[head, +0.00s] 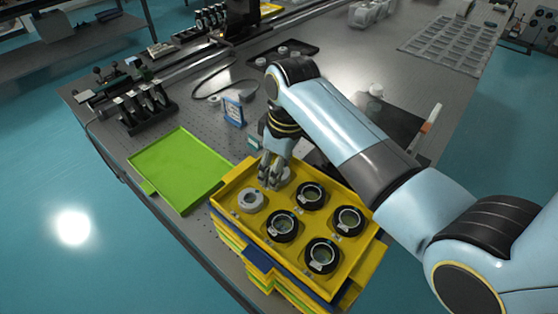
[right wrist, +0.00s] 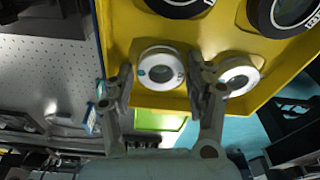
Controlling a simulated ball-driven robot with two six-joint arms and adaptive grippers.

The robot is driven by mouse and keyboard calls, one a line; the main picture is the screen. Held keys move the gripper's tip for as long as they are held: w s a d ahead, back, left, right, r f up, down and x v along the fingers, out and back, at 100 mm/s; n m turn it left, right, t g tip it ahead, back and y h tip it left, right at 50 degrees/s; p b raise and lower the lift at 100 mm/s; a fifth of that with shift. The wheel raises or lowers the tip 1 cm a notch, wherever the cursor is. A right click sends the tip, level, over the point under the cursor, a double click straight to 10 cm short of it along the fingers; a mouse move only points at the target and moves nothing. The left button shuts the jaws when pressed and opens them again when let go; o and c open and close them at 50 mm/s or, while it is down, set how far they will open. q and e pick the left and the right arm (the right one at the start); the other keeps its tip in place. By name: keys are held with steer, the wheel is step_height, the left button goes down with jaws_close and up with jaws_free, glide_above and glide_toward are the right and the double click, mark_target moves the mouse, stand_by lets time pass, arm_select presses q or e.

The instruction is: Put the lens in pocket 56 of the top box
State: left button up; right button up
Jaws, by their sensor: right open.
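The top box is a yellow tray (head: 334,271) on a stack, holding several black-ringed lenses (head: 322,255). A pale-ringed lens (head: 251,200) sits at its left end. A second pale-ringed lens (head: 284,177) is at the back left corner, partly hidden by my right gripper (head: 268,182). In the right wrist view, my right gripper (right wrist: 165,88) is open, its fingers apart on either side of this back lens (right wrist: 160,69); contact cannot be told. The other pale lens (right wrist: 239,73) shows beyond the right finger. Pocket numbers are too small to read. My left gripper is not in view.
An empty green tray (head: 180,168) lies left of the box. A small blue-framed stand (head: 234,112) and a rack of dark mounts (head: 146,108) stand behind on the perforated table. A dark tray (head: 283,52) with small parts is further back. My right arm covers the back right.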

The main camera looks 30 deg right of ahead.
mark_target(284, 173)
step_height(284, 173, up, 12)
steer(key=s+b, duration=0.1)
steer(key=shift+d, duration=0.35)
stand_by(0.4)
